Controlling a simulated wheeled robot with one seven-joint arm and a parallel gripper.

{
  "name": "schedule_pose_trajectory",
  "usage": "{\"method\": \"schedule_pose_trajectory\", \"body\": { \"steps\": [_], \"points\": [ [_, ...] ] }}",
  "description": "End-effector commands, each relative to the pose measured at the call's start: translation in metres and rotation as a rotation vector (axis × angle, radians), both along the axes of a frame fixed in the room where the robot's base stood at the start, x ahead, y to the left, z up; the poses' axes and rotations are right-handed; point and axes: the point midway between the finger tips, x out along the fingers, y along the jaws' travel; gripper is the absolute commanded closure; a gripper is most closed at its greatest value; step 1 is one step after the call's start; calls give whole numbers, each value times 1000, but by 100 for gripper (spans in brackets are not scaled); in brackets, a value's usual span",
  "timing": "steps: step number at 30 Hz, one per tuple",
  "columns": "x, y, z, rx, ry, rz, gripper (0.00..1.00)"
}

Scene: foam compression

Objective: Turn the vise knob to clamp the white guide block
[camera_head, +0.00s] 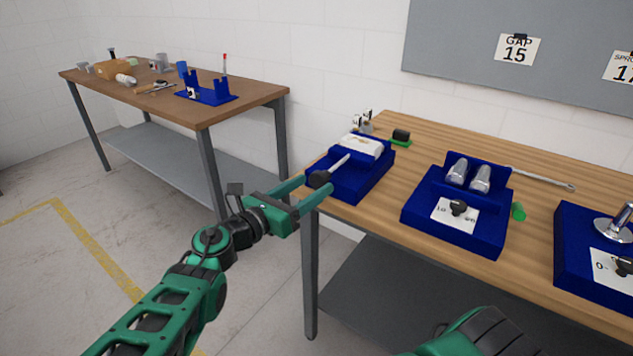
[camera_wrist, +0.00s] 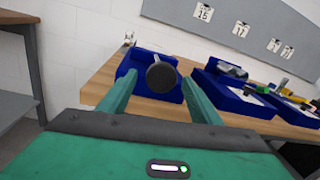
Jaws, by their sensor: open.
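The blue vise (camera_head: 352,178) stands at the left front corner of the near wooden table. Its black round knob (camera_head: 319,179) sits on the end of a pale rod at the vise's near side. The white guide block (camera_head: 361,146) lies at the back of the vise. My gripper (camera_head: 314,187) is open, with its green fingers reaching towards the knob. In the wrist view the knob (camera_wrist: 161,77) shows between and beyond the two fingertips (camera_wrist: 160,88). I cannot tell whether the fingers touch it. The guide block is hidden in the wrist view.
A blue fixture (camera_head: 480,208) with two metal cylinders stands right of the vise. Another blue fixture (camera_head: 572,245) stands farther right. A small green piece (camera_head: 519,211) and a metal wrench (camera_head: 542,179) lie on the table. A second table (camera_head: 245,98) stands at back left.

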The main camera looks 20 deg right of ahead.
Motion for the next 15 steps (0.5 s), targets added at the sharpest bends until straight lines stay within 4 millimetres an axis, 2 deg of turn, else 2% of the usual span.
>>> {"method": "schedule_pose_trajectory", "body": {
  "steps": [1, 6, 15],
  "points": [
    [3, -8, 0, -1, 1, -3, 42],
    [13, -24, 0, -1, 1, -2, 42],
    [17, -31, 0, 1, 1, 1, 42]
  ]
}}
